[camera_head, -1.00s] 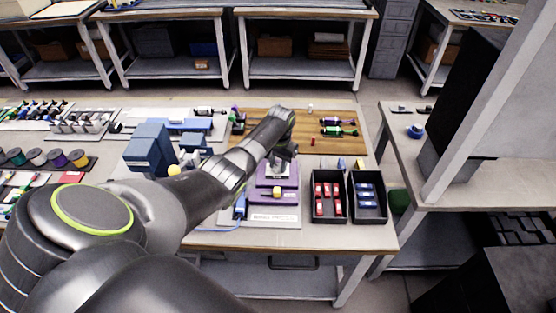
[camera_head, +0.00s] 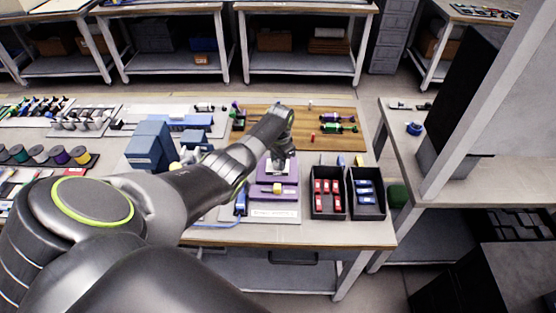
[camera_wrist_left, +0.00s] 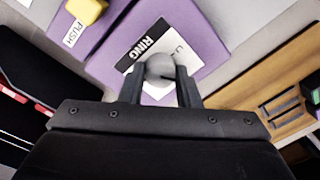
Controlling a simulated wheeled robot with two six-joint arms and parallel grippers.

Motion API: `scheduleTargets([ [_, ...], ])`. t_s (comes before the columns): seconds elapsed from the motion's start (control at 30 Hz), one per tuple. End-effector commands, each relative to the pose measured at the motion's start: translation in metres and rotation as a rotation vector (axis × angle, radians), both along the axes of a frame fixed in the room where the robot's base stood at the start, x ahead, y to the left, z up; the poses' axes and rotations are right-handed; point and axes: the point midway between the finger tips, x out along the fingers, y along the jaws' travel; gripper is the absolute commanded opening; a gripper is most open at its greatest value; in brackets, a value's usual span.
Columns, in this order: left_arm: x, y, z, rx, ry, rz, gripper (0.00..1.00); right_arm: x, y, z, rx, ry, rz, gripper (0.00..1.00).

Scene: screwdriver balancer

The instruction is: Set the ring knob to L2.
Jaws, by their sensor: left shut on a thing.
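The ring knob (camera_wrist_left: 160,67) is a round grey knob on a purple box (camera_wrist_left: 207,46), beside a black label reading RING. A white dial plate (camera_wrist_left: 180,48) shows partly around it, but its markings are too small and covered to read. In the left wrist view my left gripper (camera_wrist_left: 160,88) is shut on the knob, one finger on each side. In the head view my left gripper (camera_head: 280,165) reaches down onto the purple box (camera_head: 289,180), and the knob is hidden there. My right gripper is not in view.
A yellow button (camera_wrist_left: 87,10) labelled PUSH sits on the purple lower part. Two black bins with red parts (camera_head: 328,213) and blue parts (camera_head: 381,212) stand to the right. A wooden board (camera_head: 345,142) with screwdrivers lies behind. Blue boxes (camera_head: 150,145) stand to the left.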

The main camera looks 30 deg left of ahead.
Motion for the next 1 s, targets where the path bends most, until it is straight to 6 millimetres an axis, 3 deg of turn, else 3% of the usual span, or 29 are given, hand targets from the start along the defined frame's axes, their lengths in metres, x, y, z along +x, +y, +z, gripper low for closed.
scheduleTargets([
  [0.17,0.002,0.001,0.002,0.002,-0.008,0.001,0.07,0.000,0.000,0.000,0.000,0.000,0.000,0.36],
  [0.2,0.002,0.000,0.002,0.002,-0.008,0.001,0.35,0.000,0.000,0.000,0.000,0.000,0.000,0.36],
  [0.33,0.002,0.000,0.002,0.001,-0.006,0.001,0.52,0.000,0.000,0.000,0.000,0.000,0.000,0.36],
  [0.73,0.001,0.000,0.006,0.000,-0.003,0.002,0.52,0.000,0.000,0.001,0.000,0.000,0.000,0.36],
  [1.0,0.001,-0.001,0.044,0.001,-0.008,0.001,0.52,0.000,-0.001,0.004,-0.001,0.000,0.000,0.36],
])
